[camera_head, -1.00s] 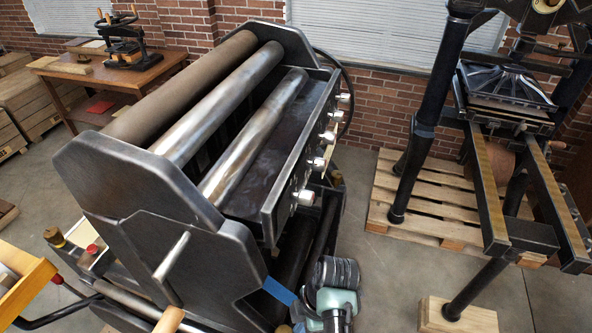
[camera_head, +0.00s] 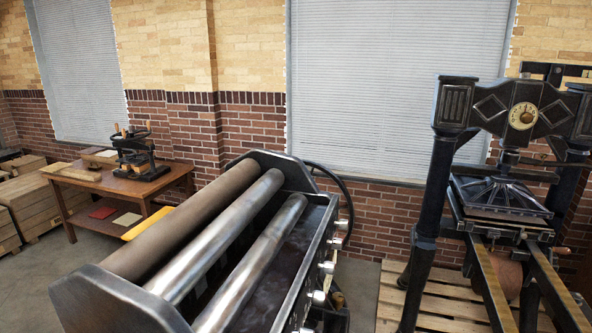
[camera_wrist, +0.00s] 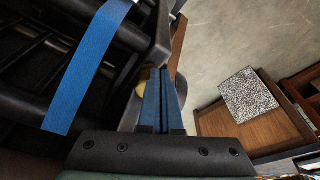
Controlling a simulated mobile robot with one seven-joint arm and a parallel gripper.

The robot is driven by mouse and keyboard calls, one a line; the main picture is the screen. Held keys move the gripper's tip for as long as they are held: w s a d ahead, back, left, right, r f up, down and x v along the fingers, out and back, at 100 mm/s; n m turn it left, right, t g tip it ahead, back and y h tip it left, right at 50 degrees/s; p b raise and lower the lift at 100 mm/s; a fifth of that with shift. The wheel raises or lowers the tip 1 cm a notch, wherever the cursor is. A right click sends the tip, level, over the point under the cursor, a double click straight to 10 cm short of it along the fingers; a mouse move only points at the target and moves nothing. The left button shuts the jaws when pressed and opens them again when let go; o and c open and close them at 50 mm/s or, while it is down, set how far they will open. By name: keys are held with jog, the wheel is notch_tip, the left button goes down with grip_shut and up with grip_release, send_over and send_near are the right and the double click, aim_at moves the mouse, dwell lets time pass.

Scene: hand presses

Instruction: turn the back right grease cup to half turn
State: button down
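The roller press with its long cylinders (camera_head: 215,235) fills the lower middle of the head view. A small brass-coloured piece (camera_head: 337,299) shows low at its back right side; it may be a grease cup, and its turn cannot be read. In the wrist view my gripper (camera_wrist: 159,75) points along a dark frame, its blue fingers side by side with no clear gap. A round yellowish piece (camera_wrist: 141,88) shows just left of the fingers, partly hidden by them; I cannot tell if they touch. My gripper is out of the head view.
White knobs (camera_head: 325,267) line the press's right side, with a black curved hose or wheel (camera_head: 345,195) behind. A tall hand press (camera_head: 423,195) stands on a pallet (camera_head: 440,318) at right. A wooden table (camera_head: 150,188) holds a small press at left. A blue strip (camera_wrist: 88,70) lies near my gripper.

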jog(key=shift+s+d+r, duration=0.1)
jog(key=shift+s, duration=0.05)
jog(key=p+v, duration=0.3)
jog(key=p, duration=0.1)
jog(key=a+p+v, duration=0.1)
jog(key=v, duration=0.1)
jog(key=shift+s+r+p, duration=0.1)
jog(key=shift+r+p, duration=0.3)
jog(key=shift+r, duration=0.1)
jog(key=shift+d, duration=0.1)
